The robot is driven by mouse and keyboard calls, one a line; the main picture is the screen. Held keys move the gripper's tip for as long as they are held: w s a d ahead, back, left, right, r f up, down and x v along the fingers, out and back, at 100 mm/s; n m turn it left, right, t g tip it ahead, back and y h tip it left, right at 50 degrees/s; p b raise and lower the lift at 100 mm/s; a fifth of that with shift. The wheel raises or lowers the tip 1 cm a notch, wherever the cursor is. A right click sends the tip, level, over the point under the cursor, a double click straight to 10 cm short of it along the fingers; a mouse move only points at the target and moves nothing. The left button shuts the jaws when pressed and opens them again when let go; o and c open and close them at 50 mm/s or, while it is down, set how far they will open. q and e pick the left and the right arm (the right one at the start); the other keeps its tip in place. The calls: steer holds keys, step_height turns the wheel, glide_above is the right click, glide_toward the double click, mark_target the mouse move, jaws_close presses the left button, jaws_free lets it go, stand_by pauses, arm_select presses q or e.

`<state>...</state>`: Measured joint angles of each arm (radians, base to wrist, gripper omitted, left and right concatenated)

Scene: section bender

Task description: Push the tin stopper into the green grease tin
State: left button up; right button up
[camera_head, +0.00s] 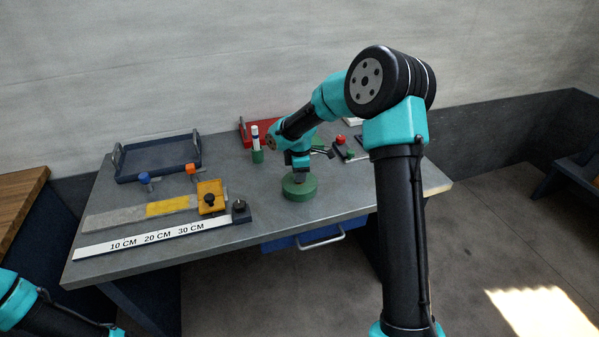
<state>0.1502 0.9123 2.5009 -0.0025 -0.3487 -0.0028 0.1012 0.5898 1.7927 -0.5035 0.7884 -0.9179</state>
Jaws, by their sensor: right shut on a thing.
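The green grease tin (299,190) stands upright on the grey table, near its front edge right of the middle. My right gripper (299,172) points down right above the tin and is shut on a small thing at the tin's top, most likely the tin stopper. The gripper mostly hides the stopper, so I cannot tell how far it sits in the tin. Only part of my left arm shows at the lower left; its gripper is out of view.
A dark tray (158,160) lies at the back left. A ruler strip (160,240) lies along the front left edge, with a yellow block (211,197) behind it. A small green holder (257,156) with a white tube and a red box (262,130) stand behind the tin.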

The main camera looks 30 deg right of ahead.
steer(key=shift+f, duration=0.65)
steer(key=o, duration=1)
step_height(320, 180, up, 17)
steer(key=shift+r, duration=0.2)
stand_by(0.8)
